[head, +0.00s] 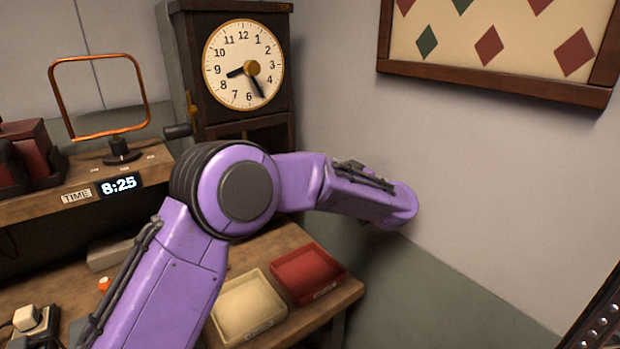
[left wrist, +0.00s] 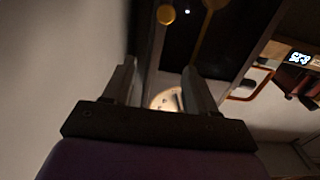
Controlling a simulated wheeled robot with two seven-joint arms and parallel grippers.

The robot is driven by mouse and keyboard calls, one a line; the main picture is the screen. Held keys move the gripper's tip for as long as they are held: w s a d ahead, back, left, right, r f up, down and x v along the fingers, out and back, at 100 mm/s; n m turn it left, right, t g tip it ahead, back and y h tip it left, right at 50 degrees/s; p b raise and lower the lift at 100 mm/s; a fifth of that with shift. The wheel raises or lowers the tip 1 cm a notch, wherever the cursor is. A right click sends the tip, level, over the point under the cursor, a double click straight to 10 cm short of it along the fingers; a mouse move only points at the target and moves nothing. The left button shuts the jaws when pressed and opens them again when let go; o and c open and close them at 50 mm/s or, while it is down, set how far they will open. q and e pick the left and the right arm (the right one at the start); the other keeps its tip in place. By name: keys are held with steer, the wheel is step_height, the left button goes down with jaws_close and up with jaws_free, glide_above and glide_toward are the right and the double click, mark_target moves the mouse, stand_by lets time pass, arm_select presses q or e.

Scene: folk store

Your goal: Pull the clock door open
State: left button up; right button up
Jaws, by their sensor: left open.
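The clock (head: 243,65) stands at the back in the head view, a dark wood case with a round cream dial and a brass centre knob. The lower door (head: 262,132) is mostly hidden behind my purple left arm. In the left wrist view, a round brass knob (left wrist: 166,14) shows on dark wood at the top, beside a brass pendulum-like rod (left wrist: 205,32). My left gripper (left wrist: 160,85) is open, with nothing seen held between its fingers. The knob lies beyond the fingertips. I cannot tell whether the door is ajar. My left gripper is hidden in the head view.
A shelf holds a copper loop (head: 100,97) and a display (head: 121,185) reading 8:25. A cream tray (head: 275,325) and a red tray (head: 307,274) lie on the lower bench. A framed diamond panel (head: 490,90) hangs right. Bare wall lies right of the clock.

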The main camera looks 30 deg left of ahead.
arm_select(q)
steer(key=w+a+f, duration=0.4)
steer(key=a, duration=0.5)
steer(key=shift+a+f+b, duration=0.15)
steer(key=shift+a+b, duration=0.25)
steer(key=shift+s, duration=0.1)
jaws_close()
arm_select(e)
steer(key=shift+f, duration=0.95)
